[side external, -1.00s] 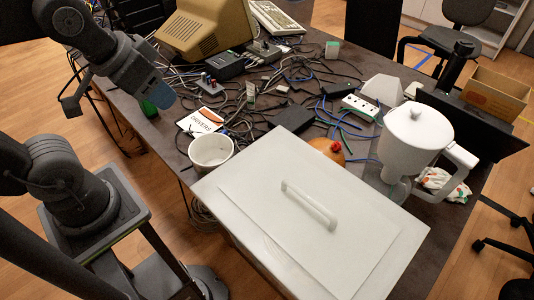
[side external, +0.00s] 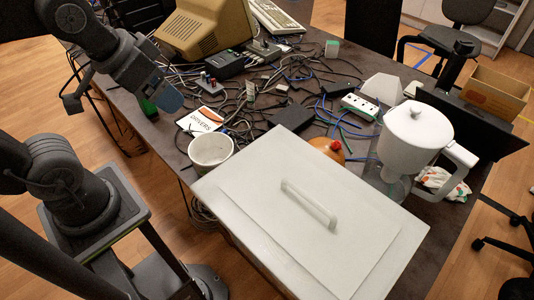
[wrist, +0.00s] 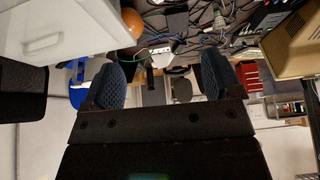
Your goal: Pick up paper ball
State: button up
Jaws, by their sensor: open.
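My gripper (side external: 170,100) hangs over the left edge of the table in the side view, with blue fingertips. In the wrist view its two dark blue fingers (wrist: 165,82) stand apart with nothing between them. A crumpled white thing with red and green spots (side external: 441,183) lies at the table's right side, partly behind the white jug. I cannot tell if it is the paper ball; no plain paper ball shows. My gripper is far from it, across the table.
A large white lidded box (side external: 300,222) fills the near side of the table. Beside it are a white pot (side external: 211,150), a white jug (side external: 412,140) and an orange round thing (side external: 327,150). Tangled cables, a power strip (side external: 360,106) and a beige monitor (side external: 207,30) crowd the back.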

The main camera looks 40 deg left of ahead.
jog(key=w+d+f+m+g, duration=0.1)
jog(key=w+f+m+g, duration=0.1)
jog(key=w+f+m, duration=0.45)
jog(key=w+f+m+g, duration=0.25)
jog(key=w+m, duration=0.55)
jog(key=w, duration=0.4)
jog(key=w+f+m, duration=0.1)
jog(key=f+m, duration=0.1)
jog(key=f, duration=0.4)
jog(key=w+f+m, duration=0.2)
jog(key=f, duration=0.5)
jog(key=w+d+f+m, duration=0.1)
jog(key=w+f+m, duration=0.1)
jog(key=f, duration=0.4)
jog(key=shift+w+d+f+g, duration=0.1)
jog(key=shift+w+f+g, duration=0.15)
jog(key=shift+g, duration=0.1)
jog(key=shift+w+a+f, duration=0.1)
jog(key=shift+a+f, duration=0.1)
jog(key=shift+f, duration=1.35)
jog(key=shift+w+a+f, duration=0.1)
jog(key=shift+a+f, duration=0.05)
jog(key=shift+f, duration=1.35)
jog(key=c, duration=1)
